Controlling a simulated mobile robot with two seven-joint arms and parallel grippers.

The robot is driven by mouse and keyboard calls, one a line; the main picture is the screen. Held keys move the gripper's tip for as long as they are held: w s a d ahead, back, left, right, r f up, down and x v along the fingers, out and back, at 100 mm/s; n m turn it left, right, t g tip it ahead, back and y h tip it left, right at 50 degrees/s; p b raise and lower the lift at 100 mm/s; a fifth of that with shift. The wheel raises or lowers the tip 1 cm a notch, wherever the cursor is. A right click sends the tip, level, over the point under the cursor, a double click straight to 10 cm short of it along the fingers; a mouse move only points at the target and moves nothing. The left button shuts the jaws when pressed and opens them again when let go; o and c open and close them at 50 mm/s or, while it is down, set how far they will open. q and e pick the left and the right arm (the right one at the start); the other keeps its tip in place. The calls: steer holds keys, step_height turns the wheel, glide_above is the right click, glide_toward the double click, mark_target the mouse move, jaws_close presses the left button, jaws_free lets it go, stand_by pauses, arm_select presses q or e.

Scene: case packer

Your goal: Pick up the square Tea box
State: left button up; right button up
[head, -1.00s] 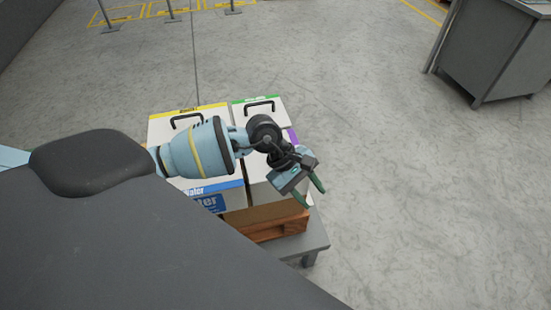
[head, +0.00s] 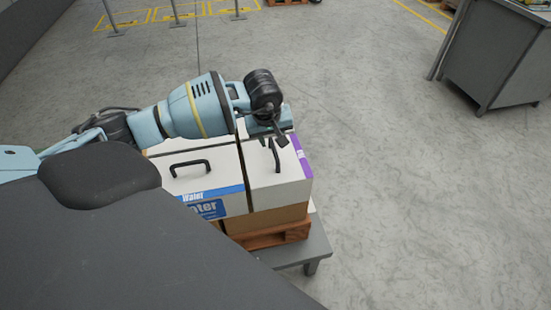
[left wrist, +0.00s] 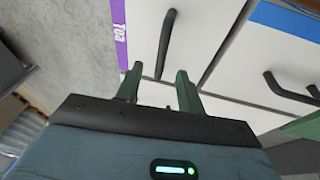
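The white Tea box (head: 275,190) with a purple band stands on the right of the pallet in the head view. Its purple "Tea" label (left wrist: 120,30) shows in the left wrist view. Its black handle (left wrist: 166,45) stands up from the top. My left gripper (left wrist: 159,69) is open and empty, over the box, with the handle ahead of the gap between its fingers. In the head view the left gripper (head: 278,135) hangs over the far part of the box, and the wrist partly hides it. My right gripper is not in view.
The white Water box (head: 205,180) with a blue band and black handle stands close on the left. My arm hides most of the boxes behind. The boxes are on a wooden pallet (head: 270,238) on a grey stand (head: 312,245). Clear floor lies to the right; a grey cabinet (head: 495,55) stands beyond.

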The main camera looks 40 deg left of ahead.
mark_target(274, 148)
arm_select(q)
steer(key=shift+x, duration=2.65)
steer(key=shift+s, duration=0.1)
jaws_close()
steer(key=shift+r, duration=0.1)
steer(key=shift+a+r, duration=0.1)
